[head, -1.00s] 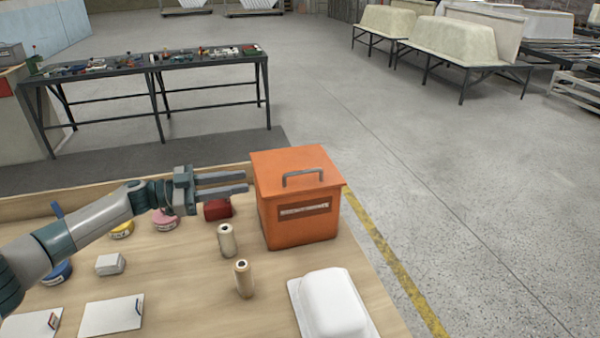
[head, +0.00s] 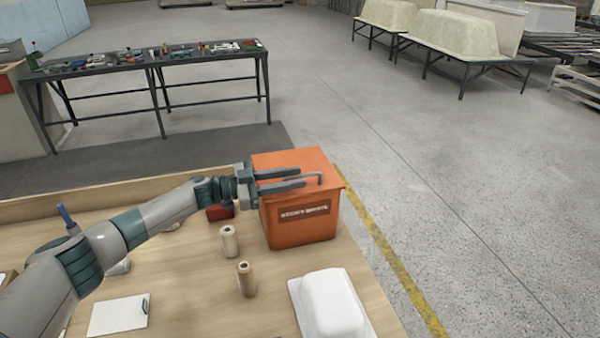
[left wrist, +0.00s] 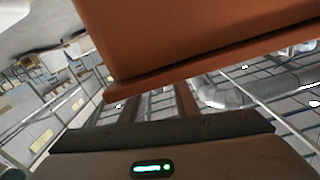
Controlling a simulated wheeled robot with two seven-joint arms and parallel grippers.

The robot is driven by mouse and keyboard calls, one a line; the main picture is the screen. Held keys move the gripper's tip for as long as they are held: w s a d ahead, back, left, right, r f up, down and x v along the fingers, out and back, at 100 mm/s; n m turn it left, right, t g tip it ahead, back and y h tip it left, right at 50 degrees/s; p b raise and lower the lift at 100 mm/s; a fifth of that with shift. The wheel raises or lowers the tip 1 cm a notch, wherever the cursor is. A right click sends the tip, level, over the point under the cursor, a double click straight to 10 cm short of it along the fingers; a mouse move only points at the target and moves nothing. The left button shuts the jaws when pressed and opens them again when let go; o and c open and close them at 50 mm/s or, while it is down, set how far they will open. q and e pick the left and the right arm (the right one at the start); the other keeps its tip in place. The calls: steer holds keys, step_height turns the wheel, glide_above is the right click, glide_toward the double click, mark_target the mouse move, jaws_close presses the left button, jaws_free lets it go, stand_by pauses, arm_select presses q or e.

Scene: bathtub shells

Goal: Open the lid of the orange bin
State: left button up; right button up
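The orange bin (head: 300,226) stands on the wooden table with its orange lid (head: 312,160) shut. It has a grey bar handle (head: 319,178) on the lid and a label on its front. My left gripper (head: 302,179) is open, its two fingers apart and pointing right over the lid. The fingertips overlap the handle in the head view and hide its left part; I cannot tell whether they touch it. In the left wrist view, the bin (left wrist: 210,35) fills the top of the picture close by. My right gripper is not in view.
A white tub model (head: 331,304) lies at the table's front right. A red block (head: 219,212) sits left of the bin, partly behind my left arm. The floor right of the table is clear.

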arm_select(q)
steer(key=shift+x, duration=1.25)
jaws_close()
steer(key=shift+r, duration=0.1)
steer(key=shift+r+p, duration=0.1)
steer(key=shift+p, duration=0.2)
